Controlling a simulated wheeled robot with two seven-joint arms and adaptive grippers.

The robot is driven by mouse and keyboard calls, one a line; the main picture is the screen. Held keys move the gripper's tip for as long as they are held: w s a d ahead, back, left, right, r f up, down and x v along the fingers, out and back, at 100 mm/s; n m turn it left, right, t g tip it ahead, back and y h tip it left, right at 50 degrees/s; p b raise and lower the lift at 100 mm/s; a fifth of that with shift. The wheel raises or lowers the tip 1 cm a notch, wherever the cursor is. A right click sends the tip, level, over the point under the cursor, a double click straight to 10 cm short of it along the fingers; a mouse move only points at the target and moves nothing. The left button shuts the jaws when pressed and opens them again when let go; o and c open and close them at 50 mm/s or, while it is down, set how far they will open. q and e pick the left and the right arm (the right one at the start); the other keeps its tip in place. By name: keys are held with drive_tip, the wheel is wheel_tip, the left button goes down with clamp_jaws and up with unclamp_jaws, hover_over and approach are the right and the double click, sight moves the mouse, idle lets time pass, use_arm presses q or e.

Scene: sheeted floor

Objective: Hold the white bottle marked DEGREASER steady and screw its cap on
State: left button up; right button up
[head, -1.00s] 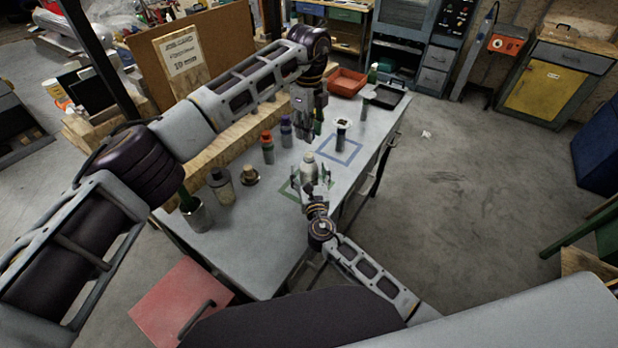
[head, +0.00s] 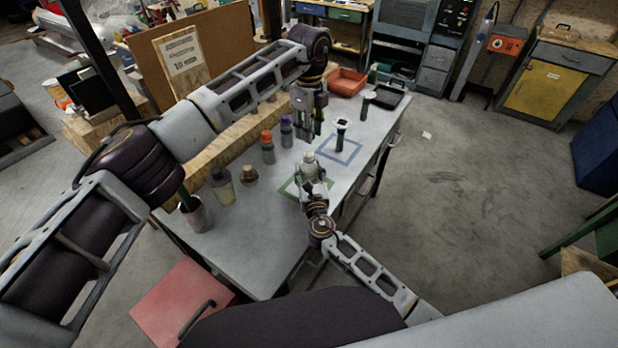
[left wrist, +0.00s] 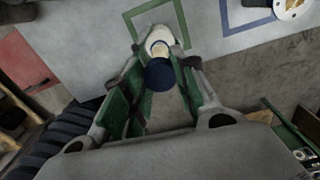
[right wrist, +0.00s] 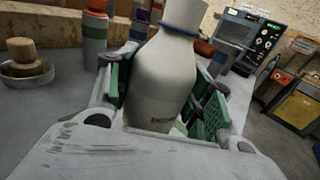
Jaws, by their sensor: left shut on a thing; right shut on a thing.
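The white bottle (head: 309,170) stands upright at the green square outline (head: 291,190) on the grey bench. In the right wrist view the bottle (right wrist: 165,75) fills the middle, with its lettering partly hidden low down. My right gripper (head: 315,188) is shut around the bottle's body, one green-padded finger on each side. My left gripper (head: 312,135) is above and behind the bottle in the head view. In the left wrist view its fingers (left wrist: 160,80) are shut on a dark blue round cap (left wrist: 160,74). The bottle top (left wrist: 160,36) shows beyond the cap, apart from it in the picture.
Orange-topped (head: 267,147) and purple-topped (head: 286,131) bottles, a grey bottle (head: 222,187) and a brown-topped item (head: 249,175) stand on the left. A red bin (head: 347,82) and black tray (head: 390,98) are at the far end.

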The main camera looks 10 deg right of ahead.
sight(309, 154)
use_arm(q)
drive_tip(key=shift+f, duration=2.45)
drive_tip(key=shift+f, duration=0.9)
drive_tip(key=shift+f, duration=0.6)
